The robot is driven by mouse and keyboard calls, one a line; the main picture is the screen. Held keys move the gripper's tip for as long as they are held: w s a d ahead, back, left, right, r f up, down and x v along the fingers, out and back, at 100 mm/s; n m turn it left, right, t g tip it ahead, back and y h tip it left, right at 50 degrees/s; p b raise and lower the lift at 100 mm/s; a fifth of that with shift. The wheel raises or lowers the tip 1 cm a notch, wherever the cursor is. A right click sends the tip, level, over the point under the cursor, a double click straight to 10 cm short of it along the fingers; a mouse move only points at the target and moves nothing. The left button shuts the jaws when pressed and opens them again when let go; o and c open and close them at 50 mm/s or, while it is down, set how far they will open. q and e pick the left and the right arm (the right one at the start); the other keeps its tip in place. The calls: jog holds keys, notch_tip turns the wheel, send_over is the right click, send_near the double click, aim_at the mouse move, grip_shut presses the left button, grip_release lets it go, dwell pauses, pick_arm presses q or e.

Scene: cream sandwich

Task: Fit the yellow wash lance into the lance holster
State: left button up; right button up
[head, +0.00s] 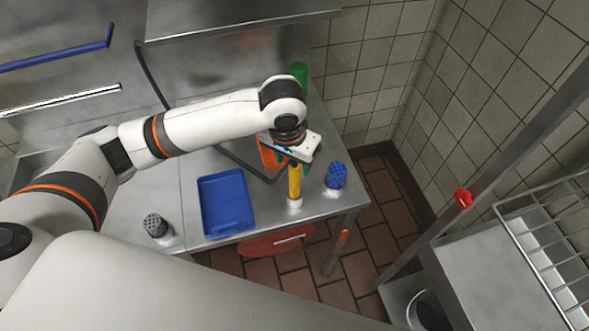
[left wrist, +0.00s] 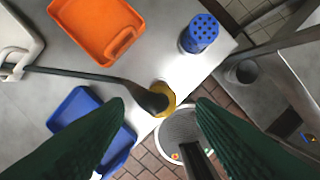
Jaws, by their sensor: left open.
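The yellow wash lance (head: 295,182) stands upright near the front edge of the steel table, below my left gripper. Its lower end meets a pale, shiny patch; I cannot make out the holster or how deep the lance sits. In the left wrist view its yellow top (left wrist: 171,96) rings the end of a dark hose (left wrist: 100,78). My left gripper (head: 293,164) is open above the lance. Its two dark green fingers (left wrist: 160,112) are wide apart, with nothing held between them. My right gripper is out of view.
A blue tray (head: 226,203) and a grey perforated cup (head: 155,225) are to the left. A blue perforated cup (head: 336,176) is close on the right. An orange tray (left wrist: 97,30) and a green cylinder (head: 299,75) are behind. Tiled floor lies beyond the table edge.

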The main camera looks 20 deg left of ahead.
pick_arm(q)
jog(key=r, duration=0.5)
jog(key=shift+s+a+r, duration=0.1)
jog(key=shift+s, duration=0.3)
